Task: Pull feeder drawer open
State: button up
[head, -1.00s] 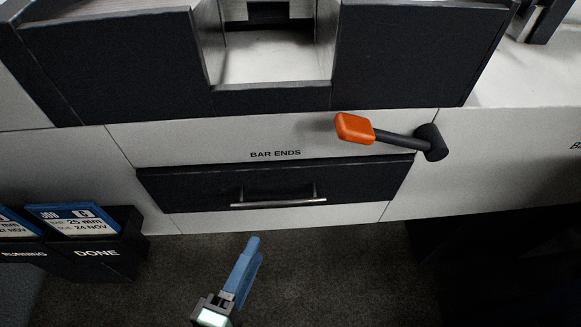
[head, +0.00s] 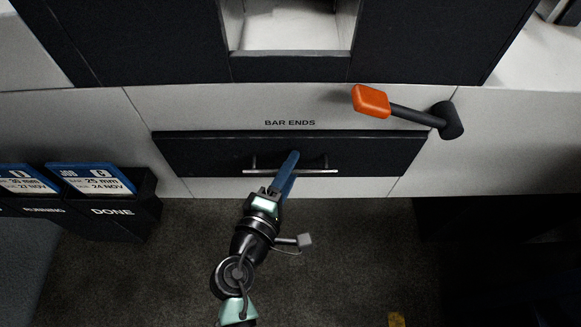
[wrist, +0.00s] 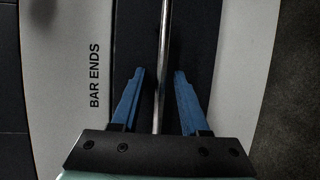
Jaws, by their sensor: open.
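The feeder drawer (head: 205,154) is a black front under the "BAR ENDS" label and looks shut. It also shows in the wrist view (wrist: 195,40). Its metal bar handle (head: 318,171) runs across the front. In the wrist view the handle (wrist: 164,45) runs lengthwise between the two blue fingers. My gripper (head: 288,170) is at the middle of the handle. In the wrist view my gripper (wrist: 159,85) is open, with one finger on each side of the bar and a gap to each.
An orange-tipped lever (head: 371,101) sticks out above the drawer's right part. Black bins (head: 125,212) marked "DONE" and "RUNNING" hold blue job cards (head: 92,180) at the left.

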jog(key=shift+c, duration=0.3)
grip_shut()
dwell(1.2)
